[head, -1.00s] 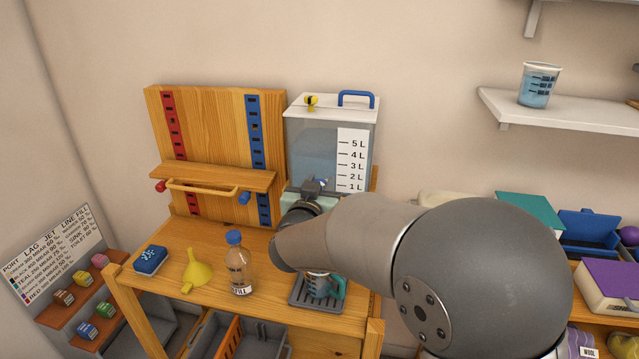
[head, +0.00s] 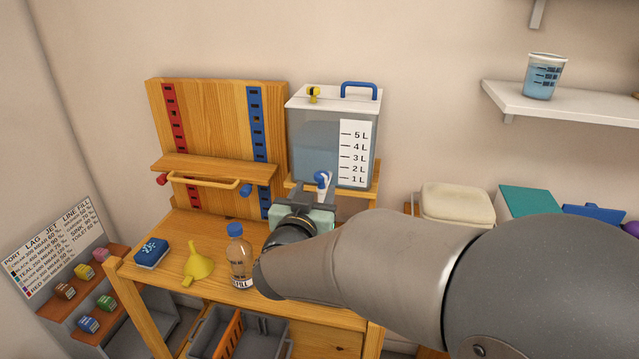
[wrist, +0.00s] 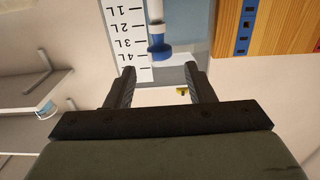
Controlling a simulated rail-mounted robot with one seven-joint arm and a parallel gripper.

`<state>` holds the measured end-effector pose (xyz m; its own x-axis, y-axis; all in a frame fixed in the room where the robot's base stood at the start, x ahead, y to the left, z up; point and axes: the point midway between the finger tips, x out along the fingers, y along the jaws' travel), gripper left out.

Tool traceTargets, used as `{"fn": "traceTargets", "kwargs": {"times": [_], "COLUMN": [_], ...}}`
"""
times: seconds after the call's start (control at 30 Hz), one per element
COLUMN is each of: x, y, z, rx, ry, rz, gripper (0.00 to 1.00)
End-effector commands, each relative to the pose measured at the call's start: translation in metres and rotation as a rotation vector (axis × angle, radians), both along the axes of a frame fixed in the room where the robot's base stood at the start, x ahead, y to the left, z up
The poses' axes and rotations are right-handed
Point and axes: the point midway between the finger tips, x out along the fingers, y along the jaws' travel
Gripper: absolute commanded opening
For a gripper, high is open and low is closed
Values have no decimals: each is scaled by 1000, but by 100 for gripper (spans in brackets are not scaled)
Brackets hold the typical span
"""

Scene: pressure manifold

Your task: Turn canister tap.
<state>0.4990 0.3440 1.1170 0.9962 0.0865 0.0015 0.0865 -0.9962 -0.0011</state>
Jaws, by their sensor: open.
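The canister (head: 315,140) is a clear tank with a white lid, a blue handle and a litre scale, standing on a wooden shelf. Its tap (head: 322,181) has a blue and white handle and shows low on the front, just above my gripper (head: 305,196). In the wrist view the picture is upside down. There the tap (wrist: 158,47) shows as a white stem with a blue end, ahead of and between the fingertips of my gripper (wrist: 160,72). The fingers are apart with nothing between them. I cannot tell whether they touch the tap.
A wooden panel (head: 212,130) with a yellow bar is left of the canister. My arm hides the bench's right part.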

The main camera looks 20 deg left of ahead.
Motion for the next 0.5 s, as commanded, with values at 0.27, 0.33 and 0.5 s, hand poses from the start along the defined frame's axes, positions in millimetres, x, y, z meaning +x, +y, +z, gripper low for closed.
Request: {"fn": "traceTargets", "kwargs": {"times": [0.27, 0.33, 0.5], "x": [-67, -78, -96], "y": [-5, -7, -8], "z": [0, -1, 0], "rx": [1, -1, 0], "ry": [-1, -1, -1], "rz": [4, 2, 1], "gripper": [49, 49, 49]}}
